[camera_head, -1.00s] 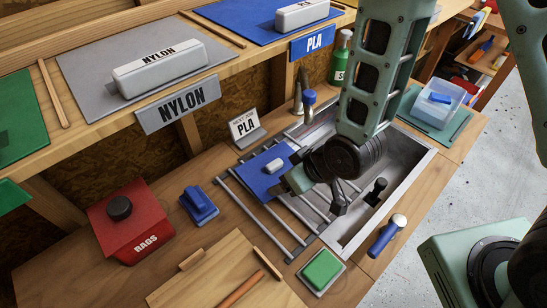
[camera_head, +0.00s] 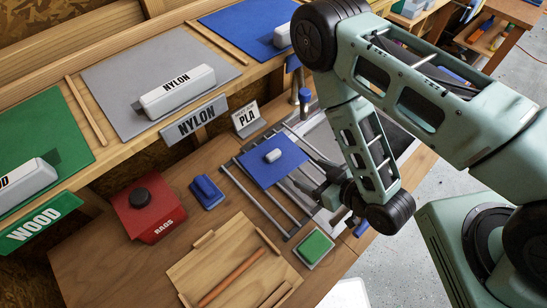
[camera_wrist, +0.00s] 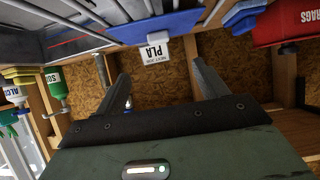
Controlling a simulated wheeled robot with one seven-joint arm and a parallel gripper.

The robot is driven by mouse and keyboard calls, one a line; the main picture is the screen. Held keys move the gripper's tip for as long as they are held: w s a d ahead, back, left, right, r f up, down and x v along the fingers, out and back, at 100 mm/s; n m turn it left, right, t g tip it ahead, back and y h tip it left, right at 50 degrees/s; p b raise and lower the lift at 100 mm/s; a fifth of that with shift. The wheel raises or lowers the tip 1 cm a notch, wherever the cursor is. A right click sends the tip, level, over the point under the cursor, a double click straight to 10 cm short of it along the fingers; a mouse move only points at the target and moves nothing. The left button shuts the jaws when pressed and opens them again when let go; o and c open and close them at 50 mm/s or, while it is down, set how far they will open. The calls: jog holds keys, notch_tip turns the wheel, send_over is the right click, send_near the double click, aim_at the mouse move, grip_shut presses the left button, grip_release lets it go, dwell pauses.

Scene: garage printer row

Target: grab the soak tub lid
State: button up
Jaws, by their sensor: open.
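A flat blue square plate (camera_head: 284,172) with a small pale knob (camera_head: 273,155) lies on the metal rack; it looks the most like a lid, but no label confirms this. In the wrist view, a blue plate edge (camera_wrist: 165,24) shows at the top, before the PLA sign. My gripper (camera_head: 308,180) is to the right of the plate's knob, apart from it, low near the rack. In the wrist view my gripper (camera_wrist: 162,78) has its two fingers wide apart with nothing between them. My forearm hides part of the grey basin (camera_head: 400,139).
The rack's rails (camera_head: 245,192) surround the plate. A blue block-like tool (camera_head: 206,193), red RAGS box (camera_head: 146,213) and green pad (camera_head: 315,247) stand nearby. The PLA sign (camera_head: 245,118) is behind. A wooden board (camera_head: 215,265) lies in front. The shelf edge (camera_head: 130,146) runs above.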

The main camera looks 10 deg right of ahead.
jog(key=b, duration=1)
send_near(276, 156)
jog(key=shift+w+a+f, duration=0.6)
jog(key=shift+w+f, duration=0.05)
jog(key=shift+f, duration=0.25)
jog(key=b+x, duration=0.1)
jog(key=b, duration=0.2)
jog(key=shift+w+a+f, duration=0.15)
jog(key=shift+w+a, duration=0.05)
jog(key=shift+w, duration=0.1)
jog(key=shift+w+a+b, duration=0.2)
jog(key=shift+w+b, duration=0.1)
jog(key=shift+b, duration=0.25)
jog(key=x, duration=0.3)
jog(key=shift+w+a+p, duration=0.1)
jog(key=shift+w+p, duration=0.2)
jog(key=shift+w, duration=0.15)
jog(key=shift+w+a+f, duration=0.3)
jog(key=shift+w+f, duration=0.15)
jog(key=c, duration=1.1)
